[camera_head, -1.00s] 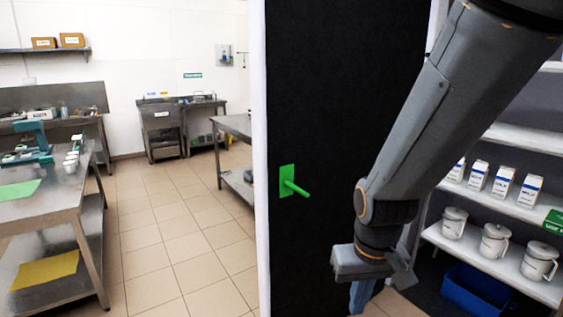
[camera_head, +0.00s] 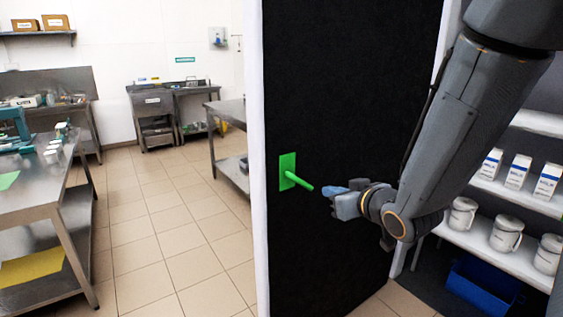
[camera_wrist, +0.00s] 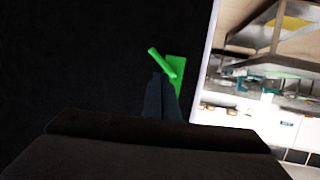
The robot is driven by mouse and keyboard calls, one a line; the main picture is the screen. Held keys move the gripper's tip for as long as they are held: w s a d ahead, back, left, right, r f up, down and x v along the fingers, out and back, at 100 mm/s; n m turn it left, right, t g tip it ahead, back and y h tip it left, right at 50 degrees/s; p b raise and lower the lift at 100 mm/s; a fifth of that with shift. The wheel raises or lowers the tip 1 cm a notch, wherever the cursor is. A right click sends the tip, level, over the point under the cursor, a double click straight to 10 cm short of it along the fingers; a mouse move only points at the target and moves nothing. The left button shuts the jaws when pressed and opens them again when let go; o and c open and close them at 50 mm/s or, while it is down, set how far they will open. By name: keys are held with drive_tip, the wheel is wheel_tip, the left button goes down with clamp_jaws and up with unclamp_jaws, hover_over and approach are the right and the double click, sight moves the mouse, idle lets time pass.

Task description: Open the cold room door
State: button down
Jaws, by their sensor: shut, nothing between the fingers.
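The cold room door (camera_head: 345,90) is a tall black panel with a pale edge along its left side. It stands in the middle of the head view. Its green handle (camera_head: 301,182) is a bar on a green plate near the left edge. My gripper (camera_head: 334,198) is shut and empty, just right of the handle's free end, with a small gap in the picture. In the wrist view the handle (camera_wrist: 164,64) shows just beyond my fingers (camera_wrist: 160,82). I cannot tell whether they touch it.
To the right, white shelves (camera_head: 500,200) hold milk cartons (camera_head: 517,170) and white lidded jugs (camera_head: 507,234), with a blue crate (camera_head: 483,288) on the floor below. To the left are steel tables (camera_head: 35,200) and open tiled floor (camera_head: 170,230).

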drive_tip(key=a+r+n+t+y, duration=0.2)
drive_tip(key=a+r+y, duration=0.3)
drive_tip(key=p, duration=0.4)
approach(275, 152)
drive_tip(key=x, duration=0.6)
drive_tip(key=shift+w+a, duration=0.15)
